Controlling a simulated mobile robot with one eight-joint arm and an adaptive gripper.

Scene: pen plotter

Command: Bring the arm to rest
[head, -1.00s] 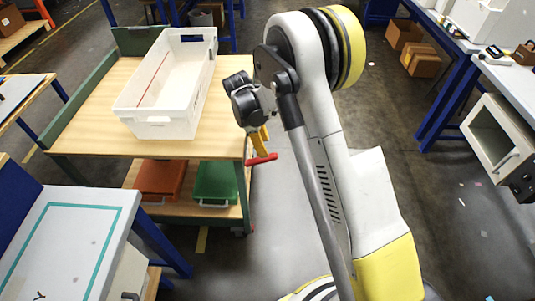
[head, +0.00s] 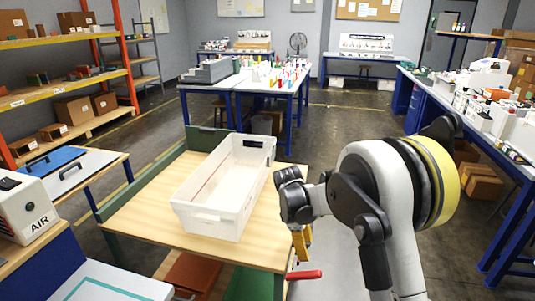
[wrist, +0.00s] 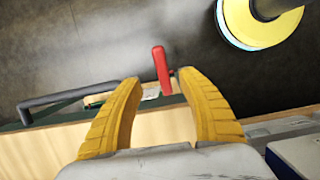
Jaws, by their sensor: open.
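My gripper (head: 301,245) points down beside the right edge of the wooden-topped cart, with yellow fingers. The wrist view shows the two fingers (wrist: 158,80) spread apart with nothing between them. My arm is folded, with its rounded elbow at the right of the head view. A red handle-like bar (head: 304,275) is at the cart's near right corner, just below the fingers in the head view. In the wrist view, the red bar (wrist: 161,70) shows beyond the gap between the fingertips. I cannot tell whether it touches them.
A white tote (head: 207,216) stands on the cart top (head: 140,222), left of my gripper. A table with bottles (head: 225,91) is behind it. A long workbench (head: 494,126) runs along the right. Shelves (head: 83,79) stand at the left. Open floor lies between the cart and workbench.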

